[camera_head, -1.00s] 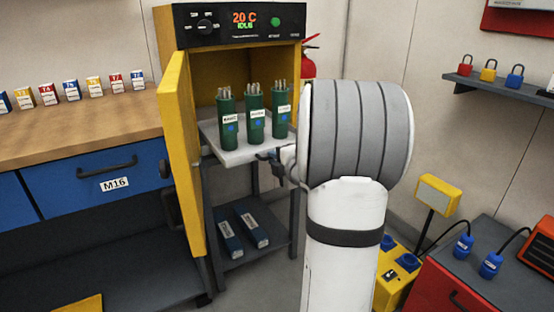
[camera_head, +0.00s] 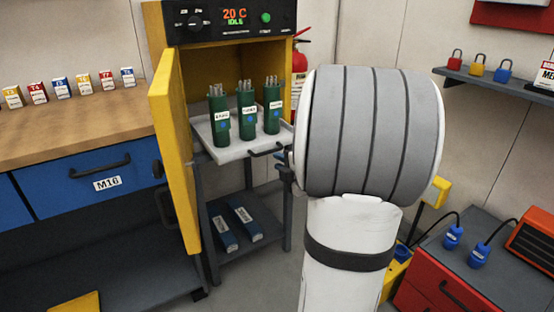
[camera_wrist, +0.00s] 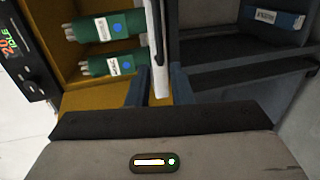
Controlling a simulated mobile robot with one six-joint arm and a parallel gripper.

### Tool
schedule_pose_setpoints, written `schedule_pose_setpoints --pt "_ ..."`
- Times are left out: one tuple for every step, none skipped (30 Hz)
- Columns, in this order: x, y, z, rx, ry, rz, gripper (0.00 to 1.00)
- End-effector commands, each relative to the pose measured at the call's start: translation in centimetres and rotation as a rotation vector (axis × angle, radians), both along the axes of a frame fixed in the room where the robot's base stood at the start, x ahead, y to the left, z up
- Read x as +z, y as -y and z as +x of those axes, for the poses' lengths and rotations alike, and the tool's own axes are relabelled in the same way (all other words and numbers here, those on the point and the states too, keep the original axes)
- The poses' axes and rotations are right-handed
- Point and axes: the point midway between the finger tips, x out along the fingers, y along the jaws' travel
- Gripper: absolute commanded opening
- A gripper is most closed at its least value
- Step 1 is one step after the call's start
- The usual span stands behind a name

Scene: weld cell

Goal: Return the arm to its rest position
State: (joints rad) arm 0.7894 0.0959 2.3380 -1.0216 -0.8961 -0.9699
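My arm (camera_head: 345,240) stands large in the right middle of the head view, with its thick grey ribbed joint bent over. My gripper (camera_head: 287,173) is mostly hidden behind that joint; only a dark part shows beside the tray front. The pale tray (camera_head: 228,156) projects from the open yellow oven cabinet (camera_head: 176,150). Its dark handle (camera_head: 266,151) is just left of my gripper. The tray edge (camera_wrist: 158,60) shows beyond the fingers in the wrist view.
Green canisters with rods (camera_head: 246,118) stand upright on the tray. The open door (camera_head: 172,170) juts forward at the left. A workbench (camera_head: 75,120) is farther left. A red cabinet (camera_head: 440,290) and a wall shelf with padlocks (camera_head: 490,78) are at right.

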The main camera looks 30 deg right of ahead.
Motion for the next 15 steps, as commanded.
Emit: schedule_pose_setpoints --pt "-0.01 0.04 -0.04 -0.001 0.0 0.0 0.2" --pt "-0.03 0.04 -0.03 -0.001 0.0 0.0 0.2" --pt "-0.02 0.04 -0.02 -0.001 0.0 0.0 0.2" --pt "-0.02 0.04 -0.02 -0.001 0.0 0.0 0.2" --pt "-0.02 0.04 -0.01 -0.001 0.0 0.0 0.2" --pt "-0.02 0.04 -0.01 -0.001 0.0 0.0 0.2" --pt "-0.01 0.04 0.0 -0.001 0.0 0.0 0.2" --pt "-0.01 0.04 0.01 -0.001 0.0 0.0 0.2" --pt "-0.01 0.04 0.01 -0.001 0.0 0.0 0.2" --pt "-0.01 0.04 0.01 -0.001 0.0 0.0 0.2" --pt "-0.01 0.04 0.01 -0.001 0.0 0.0 0.2" --pt "0.0 0.04 0.01 0.0 0.0 0.0 0.2" --pt "0.03 0.03 0.01 -0.001 0.0 0.0 0.2" --pt "0.17 -0.01 0.04 -0.002 -0.001 0.002 0.2" --pt "0.53 -0.11 0.1 -0.009 -0.005 0.007 0.2"
